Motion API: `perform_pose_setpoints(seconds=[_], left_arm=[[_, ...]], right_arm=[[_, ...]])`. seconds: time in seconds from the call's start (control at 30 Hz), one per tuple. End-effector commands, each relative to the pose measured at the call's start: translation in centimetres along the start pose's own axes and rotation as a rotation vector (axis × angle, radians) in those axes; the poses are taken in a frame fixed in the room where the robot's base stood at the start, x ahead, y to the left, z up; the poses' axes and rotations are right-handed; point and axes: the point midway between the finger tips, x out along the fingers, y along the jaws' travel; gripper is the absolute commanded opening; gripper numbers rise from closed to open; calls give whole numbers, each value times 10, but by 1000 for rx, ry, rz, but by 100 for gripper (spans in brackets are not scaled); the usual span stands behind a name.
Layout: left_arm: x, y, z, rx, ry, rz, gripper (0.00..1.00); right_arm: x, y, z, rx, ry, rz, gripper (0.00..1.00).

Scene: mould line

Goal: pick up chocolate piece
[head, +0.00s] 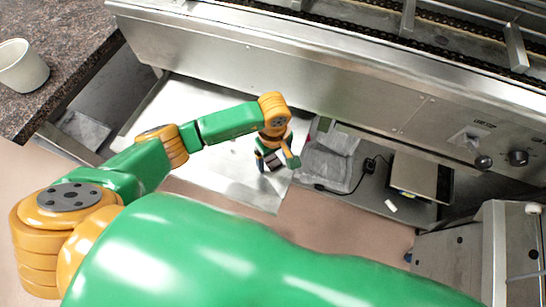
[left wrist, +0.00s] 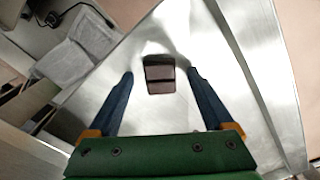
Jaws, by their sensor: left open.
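The chocolate piece (left wrist: 160,74) is a small dark brown block with a groove across it, on a shiny metal sheet (left wrist: 185,30). In the left wrist view it appears between the two blue fingertips of my left gripper (left wrist: 160,73), with a gap on each side. The gripper is open and empty. In the head view my left gripper (head: 276,164) points down over the right part of the metal sheet (head: 205,125), and the chocolate piece (head: 273,161) shows by its fingers. I cannot tell the fingers' exact height above it. My right gripper is not in view.
A steel machine with a chain conveyor (head: 410,45) runs along the back. Right of the sheet are a grey plastic bag (head: 328,165), a black cable (head: 369,166) and a flat device (head: 418,177). A white cup (head: 22,66) stands on a dark counter (head: 70,50) at left.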

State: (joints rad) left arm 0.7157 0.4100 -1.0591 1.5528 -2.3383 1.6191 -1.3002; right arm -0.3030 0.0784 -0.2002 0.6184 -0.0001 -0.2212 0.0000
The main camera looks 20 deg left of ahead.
Motion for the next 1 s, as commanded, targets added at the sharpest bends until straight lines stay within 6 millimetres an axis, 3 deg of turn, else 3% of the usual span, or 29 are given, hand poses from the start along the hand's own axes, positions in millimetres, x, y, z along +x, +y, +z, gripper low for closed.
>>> perform_pose_setpoints(seconds=[0.1, 0.4, 0.43, 0.77, 0.9, 1.0], left_arm=[[0, 0, 0, 0, 0, 1, 85], [0, 0, 0, 0, -1, 1, 4], [0, 0, 0, 0, -1, 1, 0], [-9, 2, 0, -1, 0, 5, 0], [-36, -1, -1, 1, 3, 6, 0], [-61, -24, -5, 1, 4, 7, 0]], right_arm=[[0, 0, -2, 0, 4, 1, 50], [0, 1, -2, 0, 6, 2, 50], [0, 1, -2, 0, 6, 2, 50], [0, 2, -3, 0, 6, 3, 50], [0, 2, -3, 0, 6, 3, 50], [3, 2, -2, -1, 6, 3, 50]])
